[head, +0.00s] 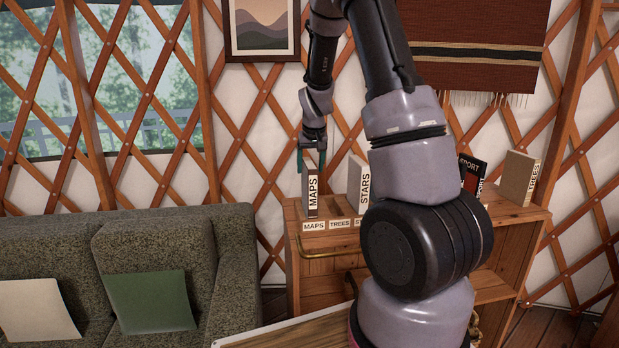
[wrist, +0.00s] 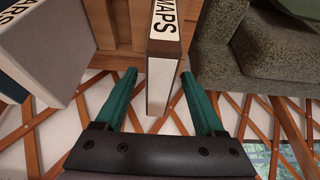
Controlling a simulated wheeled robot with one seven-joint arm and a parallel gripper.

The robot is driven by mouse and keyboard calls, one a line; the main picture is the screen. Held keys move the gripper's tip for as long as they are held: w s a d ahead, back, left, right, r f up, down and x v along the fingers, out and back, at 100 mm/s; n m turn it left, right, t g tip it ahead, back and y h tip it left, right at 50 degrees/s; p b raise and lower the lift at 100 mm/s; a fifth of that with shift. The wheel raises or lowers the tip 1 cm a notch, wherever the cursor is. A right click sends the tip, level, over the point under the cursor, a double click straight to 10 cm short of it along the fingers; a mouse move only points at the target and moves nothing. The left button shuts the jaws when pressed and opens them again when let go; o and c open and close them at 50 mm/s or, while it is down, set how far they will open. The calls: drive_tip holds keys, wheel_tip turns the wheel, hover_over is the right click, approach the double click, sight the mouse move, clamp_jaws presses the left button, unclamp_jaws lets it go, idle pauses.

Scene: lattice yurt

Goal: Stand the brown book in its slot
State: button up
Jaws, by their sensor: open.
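The brown book (head: 312,190), labelled MAPS, stands upright at the left end of the wooden shelf top, directly behind the MAPS label (head: 314,226) on the front edge. In the wrist view the same brown book (wrist: 163,70) shows its spine and pale page edges. My gripper (head: 311,160) is at the book's upper end. Its teal fingers (wrist: 158,78) are open, one on each side of the book, with a visible gap on the left and a narrower one on the right. The slot's inner walls and the book's lower end are hard to see.
A black-and-red book (head: 471,172) and a TREES book (head: 519,178) stand at the shelf's right. A grey sofa (head: 150,245) is at left. My arm hides the shelf's middle.

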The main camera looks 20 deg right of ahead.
drive_tip(key=v, duration=0.6)
drive_tip(key=shift+s+r, duration=0.15)
drive_tip(key=s+a+r+m+t+y, duration=0.15)
drive_tip(key=s+a+r, duration=0.25)
drive_tip(key=s+r, duration=0.8)
drive_tip(key=s+a+r, duration=0.2)
drive_tip(key=s, duration=0.6)
drive_tip(key=s+a+r+t+y, duration=0.1)
drive_tip(key=s+a+r, duration=0.1)
drive_tip(key=s, duration=0.6)
drive_tip(key=shift+s+a, duration=0.4)
drive_tip(key=shift+a, duration=0.35)
drive_tip(key=shift+m+y, duration=0.25)
